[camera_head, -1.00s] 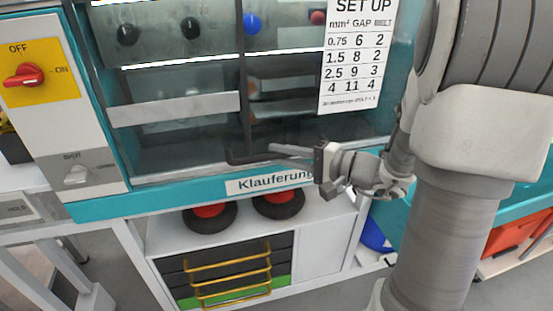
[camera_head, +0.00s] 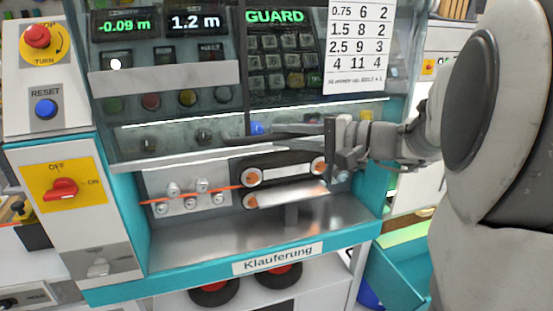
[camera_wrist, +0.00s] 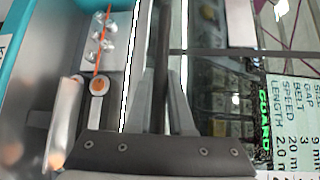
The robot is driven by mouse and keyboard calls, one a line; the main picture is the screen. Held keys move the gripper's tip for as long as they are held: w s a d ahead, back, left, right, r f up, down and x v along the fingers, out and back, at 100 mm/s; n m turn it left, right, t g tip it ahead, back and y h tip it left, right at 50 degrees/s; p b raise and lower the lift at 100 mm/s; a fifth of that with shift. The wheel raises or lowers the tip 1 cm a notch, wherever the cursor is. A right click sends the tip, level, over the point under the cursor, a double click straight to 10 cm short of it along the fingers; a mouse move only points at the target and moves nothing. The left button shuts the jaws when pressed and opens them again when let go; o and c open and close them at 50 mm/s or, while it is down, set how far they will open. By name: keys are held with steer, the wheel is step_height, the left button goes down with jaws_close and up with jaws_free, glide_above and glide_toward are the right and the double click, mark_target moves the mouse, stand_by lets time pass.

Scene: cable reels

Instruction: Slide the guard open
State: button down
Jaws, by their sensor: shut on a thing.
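The guard (camera_head: 165,79) is a clear panel with a pale strip across it, on the front of the teal and grey machine. It stands raised, with its lower edge above the rollers. A dark handle bar (camera_wrist: 163,75) runs between the fingers in the wrist view. My gripper (camera_head: 250,135) reaches in from the right at the guard's lower part and is shut on that bar. It also shows in the wrist view (camera_wrist: 162,105). The exact grip is small and partly hidden in the head view.
Below the guard, belts (camera_head: 285,168), small rollers (camera_head: 190,190) and an orange cable lie uncovered over a bare metal ledge (camera_head: 250,226). A panel with red stop, blue reset (camera_head: 45,108) and a red rotary switch (camera_head: 62,189) is at left. A paper chart (camera_head: 356,50) hangs at upper right.

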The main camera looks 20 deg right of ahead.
mark_target(287, 96)
step_height(287, 96, up, 8)
steer(key=shift+f+p, duration=0.2)
steer(key=shift+p, duration=1.05)
steer(key=c, duration=0.8)
jaws_free()
steer(key=v, duration=1.7)
steer(key=shift+s, duration=0.2)
steer(key=shift+d, duration=0.1)
